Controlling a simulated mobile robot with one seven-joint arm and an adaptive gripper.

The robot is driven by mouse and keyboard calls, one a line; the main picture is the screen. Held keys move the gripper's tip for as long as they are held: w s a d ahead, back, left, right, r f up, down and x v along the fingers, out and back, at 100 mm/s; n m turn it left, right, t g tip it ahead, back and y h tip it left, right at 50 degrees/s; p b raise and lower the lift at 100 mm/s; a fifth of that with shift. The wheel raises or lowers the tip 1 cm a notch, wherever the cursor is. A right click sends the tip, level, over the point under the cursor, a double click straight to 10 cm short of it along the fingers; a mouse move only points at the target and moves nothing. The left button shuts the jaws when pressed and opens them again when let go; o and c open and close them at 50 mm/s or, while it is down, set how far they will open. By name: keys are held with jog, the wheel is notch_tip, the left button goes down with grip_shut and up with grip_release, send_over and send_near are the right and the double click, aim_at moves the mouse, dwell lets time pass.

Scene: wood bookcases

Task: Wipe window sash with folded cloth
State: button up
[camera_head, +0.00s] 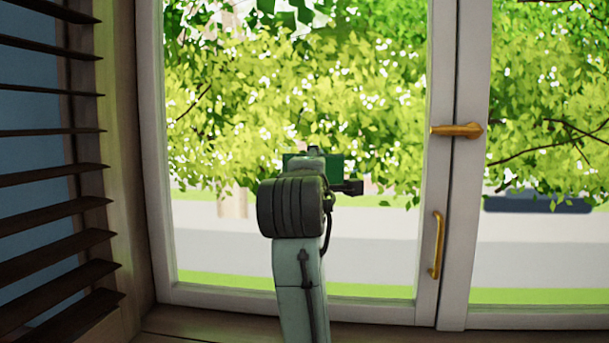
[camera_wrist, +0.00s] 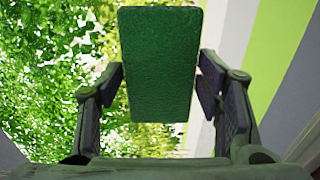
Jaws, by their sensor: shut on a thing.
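The folded cloth (camera_wrist: 158,62) is a flat dark green block. In the wrist view it stands between the two fingers of my gripper (camera_wrist: 157,88), which is shut on it. In the head view the green cloth (camera_head: 335,165) shows partly behind my gripper (camera_head: 316,165), in front of the left pane. My wrist and arm hide the rest of it. The window sash (camera_head: 153,150) has a pale grey-white frame. I cannot tell whether the cloth touches the glass.
A brass handle (camera_head: 457,130) and a brass pull (camera_head: 437,245) stick out from the sash's middle post, right of my arm. Dark slatted shutters (camera_head: 50,180) stand at the left. A wooden sill (camera_head: 215,325) runs below. Trees and a road show outside.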

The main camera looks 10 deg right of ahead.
aim_at(254, 170)
jog(key=shift+s+d, duration=0.25)
jog(key=shift+d, duration=0.5)
jog(key=shift+a, duration=0.1)
jog(key=shift+w+a, duration=0.55)
jog(key=shift+a, duration=1.2)
jog(key=shift+w+a, duration=0.55)
jog(key=shift+a, duration=1.15)
jog(key=shift+w+a, duration=0.55)
jog(key=shift+a, duration=1.2)
jog(key=shift+w+a, duration=0.35)
jog(key=shift+a, duration=0.5)
jog(key=shift+w+a, duration=0.3)
jog(key=shift+a, duration=0.5)
jog(key=shift+b+v, duration=0.6)
jog(key=shift+v, duration=2.4)
